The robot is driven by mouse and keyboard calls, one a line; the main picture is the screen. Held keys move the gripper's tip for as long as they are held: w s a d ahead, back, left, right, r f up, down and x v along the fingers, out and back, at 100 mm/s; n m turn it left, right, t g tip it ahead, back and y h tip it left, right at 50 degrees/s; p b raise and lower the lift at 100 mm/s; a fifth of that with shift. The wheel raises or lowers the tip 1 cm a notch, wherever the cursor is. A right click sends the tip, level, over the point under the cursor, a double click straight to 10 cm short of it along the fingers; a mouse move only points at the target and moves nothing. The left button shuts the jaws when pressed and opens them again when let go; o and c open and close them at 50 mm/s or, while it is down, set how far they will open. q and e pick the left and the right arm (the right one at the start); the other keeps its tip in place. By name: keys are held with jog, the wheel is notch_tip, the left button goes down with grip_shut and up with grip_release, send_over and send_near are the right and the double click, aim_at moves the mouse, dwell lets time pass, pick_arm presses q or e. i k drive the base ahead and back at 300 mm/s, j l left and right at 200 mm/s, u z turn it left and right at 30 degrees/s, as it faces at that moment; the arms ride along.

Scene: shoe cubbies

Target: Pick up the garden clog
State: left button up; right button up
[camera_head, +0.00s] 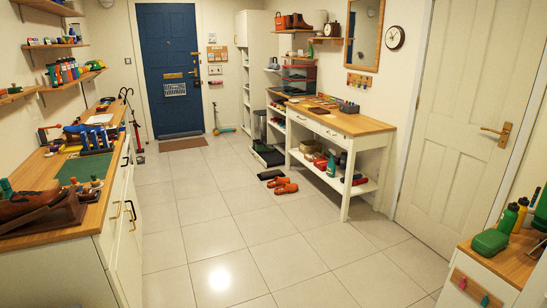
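Two orange shoes lie close together on the tiled floor in the middle of the head view, a nearer one (286,188) and a farther one (278,181). They look like clogs, but they are too small to tell for sure. Both are in front of the white bench table with the wooden top. Neither of my grippers is in view, and nothing touches the shoes.
A white bench table (345,120) with a lower shelf stands right of the shoes. A wooden-topped counter (38,170) runs along the left. A low cabinet (490,265) stands at the front right. The floor (215,235) between them is clear.

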aim_at(278, 181)
jog(key=i, duration=5.3)
